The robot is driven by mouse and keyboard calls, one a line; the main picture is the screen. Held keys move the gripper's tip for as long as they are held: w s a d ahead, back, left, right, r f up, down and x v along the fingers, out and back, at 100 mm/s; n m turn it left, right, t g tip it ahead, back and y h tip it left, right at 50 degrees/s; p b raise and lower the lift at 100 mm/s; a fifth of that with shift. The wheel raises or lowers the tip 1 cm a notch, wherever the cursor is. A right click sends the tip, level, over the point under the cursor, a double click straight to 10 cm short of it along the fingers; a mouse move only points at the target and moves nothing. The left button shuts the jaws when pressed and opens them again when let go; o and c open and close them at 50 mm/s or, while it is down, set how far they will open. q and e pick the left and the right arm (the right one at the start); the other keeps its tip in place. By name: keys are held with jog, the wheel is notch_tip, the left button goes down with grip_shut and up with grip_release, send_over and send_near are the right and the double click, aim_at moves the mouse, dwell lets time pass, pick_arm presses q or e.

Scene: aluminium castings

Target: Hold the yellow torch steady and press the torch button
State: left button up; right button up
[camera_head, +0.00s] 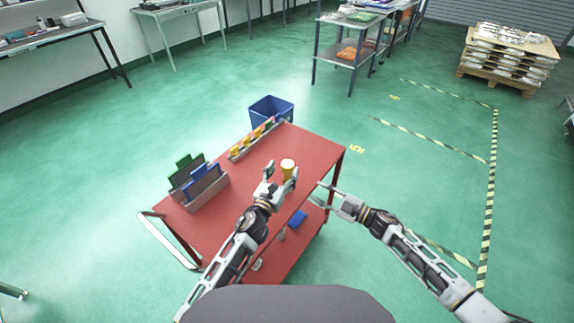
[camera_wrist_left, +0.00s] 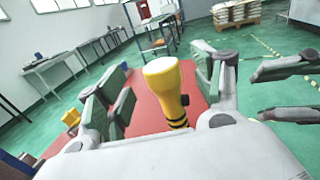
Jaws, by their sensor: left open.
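The yellow torch (camera_head: 288,170) stands upright on the red top of the cart (camera_head: 318,146), its pale round end up. In the left wrist view the torch (camera_wrist_left: 172,92) has a yellow body with dark bands low down. My left gripper (camera_head: 277,172) is open at the torch. In its wrist view the fingers (camera_wrist_left: 160,92) are on either side of the torch, with gaps visible. My right gripper (camera_head: 319,194) is open and empty beyond the cart's right edge, apart from the torch. Its fingers also show in the left wrist view (camera_wrist_left: 262,93).
A grey rack (camera_head: 205,194) with green and blue panels stands at the cart's left. A tray (camera_head: 240,151) of yellow, green and orange pieces lies at the back edge. A blue bin (camera_head: 271,106) stands behind. A blue object (camera_head: 298,218) lies on the lower shelf.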

aim_at(285, 169)
pick_arm(q)
jog(key=shift+x, duration=2.05)
jog(key=c, duration=1.2)
jog(key=shift+c, duration=0.3)
pick_arm(e)
grip_shut()
